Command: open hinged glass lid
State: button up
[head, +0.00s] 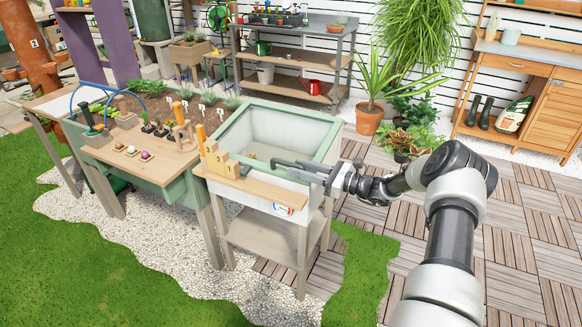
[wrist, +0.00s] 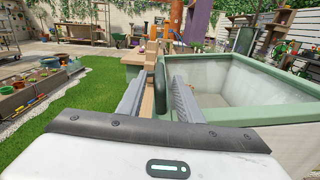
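A box with a pale green rim (head: 238,118) and whitish inner walls stands on a wooden stand; its rim also fills the right of the wrist view (wrist: 262,129). I cannot make out a glass pane, so whether a lid lies over the box is unclear.
A planter table (head: 150,165) with pots and tools stands to the left. Potted plants (head: 408,143) are behind at right. Wooden decking (head: 520,235) to the right is clear.

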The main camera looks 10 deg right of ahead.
aim_at(291, 165)
jog(key=shift+x, duration=1.9)
grip_shut()
